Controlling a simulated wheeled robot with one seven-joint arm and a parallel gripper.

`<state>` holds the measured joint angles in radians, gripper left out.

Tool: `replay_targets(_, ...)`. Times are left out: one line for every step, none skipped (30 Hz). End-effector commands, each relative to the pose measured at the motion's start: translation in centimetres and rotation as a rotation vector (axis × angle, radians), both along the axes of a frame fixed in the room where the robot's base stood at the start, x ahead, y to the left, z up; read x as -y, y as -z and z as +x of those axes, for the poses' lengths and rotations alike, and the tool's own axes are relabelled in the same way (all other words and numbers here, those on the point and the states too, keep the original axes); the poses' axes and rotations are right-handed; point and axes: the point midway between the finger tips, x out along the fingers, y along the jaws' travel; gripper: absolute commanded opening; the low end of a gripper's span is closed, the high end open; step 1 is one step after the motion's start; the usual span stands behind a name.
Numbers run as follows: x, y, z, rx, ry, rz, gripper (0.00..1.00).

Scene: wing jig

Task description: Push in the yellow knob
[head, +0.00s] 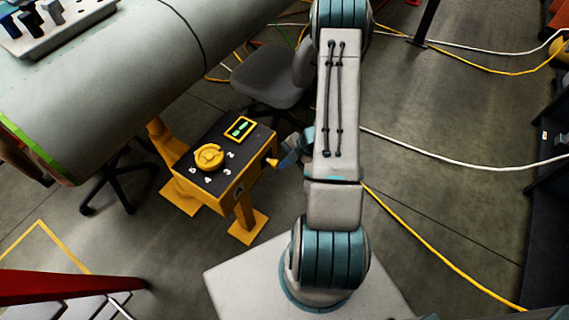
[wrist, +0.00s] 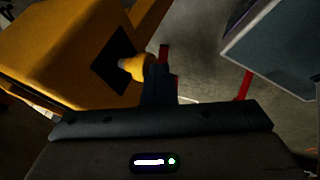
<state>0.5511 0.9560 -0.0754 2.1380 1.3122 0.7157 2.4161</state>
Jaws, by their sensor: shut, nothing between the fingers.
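The yellow knob (head: 272,162) sticks out of the right side of a yellow control box (head: 222,195) with a dark top. In the wrist view the knob (wrist: 140,67) stands out on a pale shaft from a dark square plate (wrist: 112,61) on the box. My gripper (head: 291,153) is to the right of the knob, partly hidden behind my arm. In the wrist view my gripper (wrist: 158,82) is shut and empty, its fingers right beside the knob's outer end. I cannot tell whether they touch it.
A round yellow dial (head: 209,157) with numbers and a green display (head: 240,128) are on the box top. A grey chair (head: 270,77) stands behind. A large wing-like body (head: 110,90) is at the left. Cables lie across the floor at the right.

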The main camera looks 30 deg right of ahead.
Motion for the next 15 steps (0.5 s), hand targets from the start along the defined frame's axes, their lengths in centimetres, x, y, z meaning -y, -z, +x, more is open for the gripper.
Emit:
replay_targets(0.0, -0.2, 0.4, 0.01, 0.002, 0.001, 0.0)
replay_targets(0.1, -0.2, 0.3, 0.01, 0.002, 0.001, 0.0)
replay_targets(0.3, -0.2, 0.1, 0.009, 0.001, 0.0, 0.0)
replay_targets(0.4, -0.3, -0.1, 0.009, 0.002, 0.0, 0.0)
replay_targets(0.6, -0.3, -0.4, 0.008, 0.003, 0.001, 0.0)
replay_targets(1.0, -0.3, -0.9, 0.006, 0.005, 0.001, 0.0)
replay_targets(1.3, -0.3, -1.3, 0.005, 0.005, 0.002, 0.0)
replay_targets(1.6, -0.3, -1.7, 0.004, 0.006, 0.002, 0.0)
replay_targets(2.0, -0.3, -2.3, 0.002, 0.008, 0.002, 0.0)
replay_targets(2.5, -0.6, -2.6, 0.004, 0.007, 0.0, 0.0)
replay_targets(3.0, -1.4, -2.7, 0.007, 0.007, -0.003, 0.0)
replay_targets(3.6, -2.2, -2.9, 0.007, 0.006, -0.003, 0.0)
replay_targets(4.0, -2.8, -3.1, 0.007, 0.006, -0.004, 0.0)
replay_targets(4.2, -3.3, -3.2, 0.007, 0.002, -0.003, 0.0)
replay_targets(4.6, -4.1, -3.4, 0.006, -0.001, -0.003, 0.0)
